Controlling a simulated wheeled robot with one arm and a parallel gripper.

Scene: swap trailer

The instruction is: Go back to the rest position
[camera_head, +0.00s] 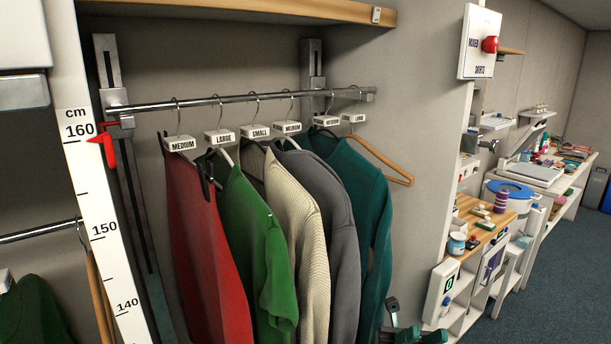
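My gripper does not show clearly anywhere in the head view. Dark teal and grey shapes (408,335) are cut off at the bottom edge, right of the garments, and I cannot tell what they are. Ahead, a metal clothes rail (230,102) carries a red garment (205,255), a green one (250,250), a cream ribbed one (300,235), a grey one (335,230) and a teal one (370,200). White size tags sit on the hangers. A bare wooden hanger (385,160) hangs at the right end of the rail.
A height scale (100,215) with a red pointer (107,148) stands left of the rail. A wooden shelf (260,10) is above. A switch box with a red knob (480,42) is on the right panel. Cluttered benches (490,215) line the right; blue floor (570,270) is clear there.

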